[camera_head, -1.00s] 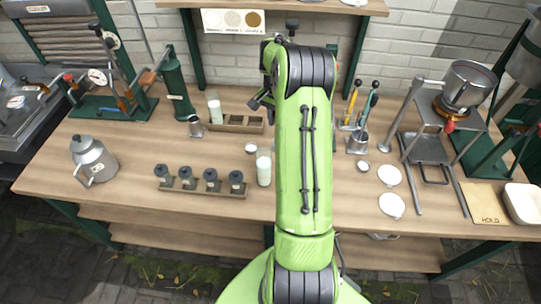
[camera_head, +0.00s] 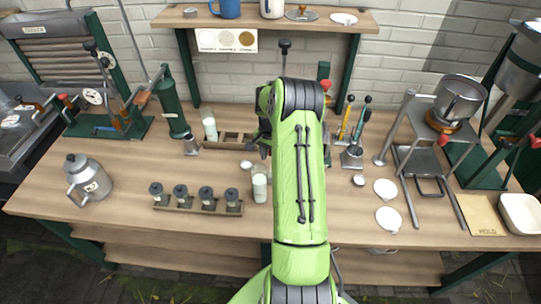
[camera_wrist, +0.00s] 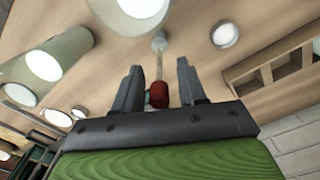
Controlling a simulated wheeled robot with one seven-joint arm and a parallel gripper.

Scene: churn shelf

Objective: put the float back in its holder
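In the wrist view a thin upright stem with a red bulb (camera_wrist: 158,95) and a pale round end (camera_wrist: 159,43) shows between my fingers; it looks like the float. My gripper (camera_wrist: 160,82) is open, with a visible gap on each side of the bulb. In the head view my own arm hides the gripper and the float. A wooden rack with compartments (camera_head: 240,146), perhaps the holder, stands at the back of the bench and shows at the right of the wrist view (camera_wrist: 265,77). A milk-filled glass cylinder (camera_head: 260,186) stands just left of my arm.
A row of small dark-topped jars (camera_head: 206,197) sits front left, near a metal can (camera_head: 87,180). A white bottle (camera_head: 210,126) is at the rack's left end.

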